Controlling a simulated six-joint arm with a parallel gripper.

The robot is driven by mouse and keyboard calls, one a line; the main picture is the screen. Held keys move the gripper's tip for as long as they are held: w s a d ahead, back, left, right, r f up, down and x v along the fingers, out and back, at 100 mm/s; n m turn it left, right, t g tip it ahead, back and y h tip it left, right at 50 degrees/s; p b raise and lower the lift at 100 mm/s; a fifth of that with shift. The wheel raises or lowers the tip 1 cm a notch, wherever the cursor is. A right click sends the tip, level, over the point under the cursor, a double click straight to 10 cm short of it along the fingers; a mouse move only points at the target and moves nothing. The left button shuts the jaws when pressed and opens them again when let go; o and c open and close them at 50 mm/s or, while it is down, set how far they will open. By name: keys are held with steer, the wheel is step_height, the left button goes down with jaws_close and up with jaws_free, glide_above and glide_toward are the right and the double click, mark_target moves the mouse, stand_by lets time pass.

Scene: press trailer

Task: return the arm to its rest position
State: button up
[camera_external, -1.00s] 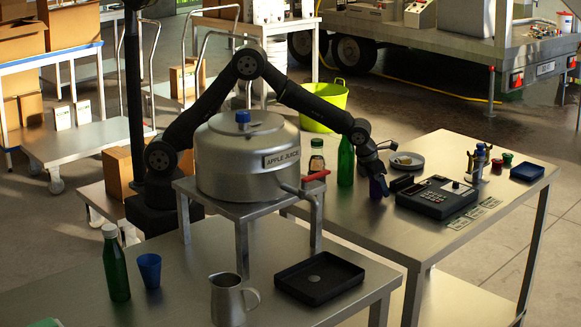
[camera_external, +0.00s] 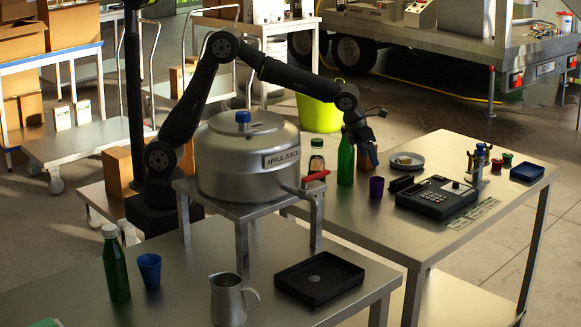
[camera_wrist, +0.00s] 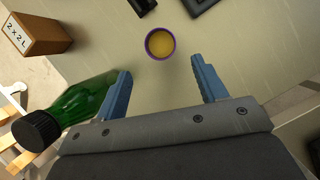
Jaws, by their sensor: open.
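My gripper (camera_external: 366,152) is open and empty, raised above the right table beside a green bottle. It also shows in the wrist view (camera_wrist: 160,88), with its two blue fingers spread apart. A purple cup (camera_external: 376,187) stands upright on the table below the fingers. In the wrist view the cup (camera_wrist: 160,43) lies ahead of the fingertips, apart from them, and holds an amber liquid. The green bottle (camera_external: 346,160) stands close to the left of the gripper; in the wrist view the bottle (camera_wrist: 85,100) is next to the left finger.
A steel vat labelled apple juice (camera_external: 240,165) stands on a stand under my arm. A sauce bottle (camera_external: 316,158), a plate (camera_external: 407,161) and a black cash register (camera_external: 437,199) are on the right table. The air above the gripper is clear.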

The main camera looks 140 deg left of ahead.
mark_target(379, 185)
steer(key=shift+f, duration=0.1)
steer(key=x, duration=1.2)
steer(key=shift+f, duration=0.25)
step_height(379, 185, up, 3)
steer(key=shift+f, duration=0.1)
steer(key=shift+r, duration=0.7)
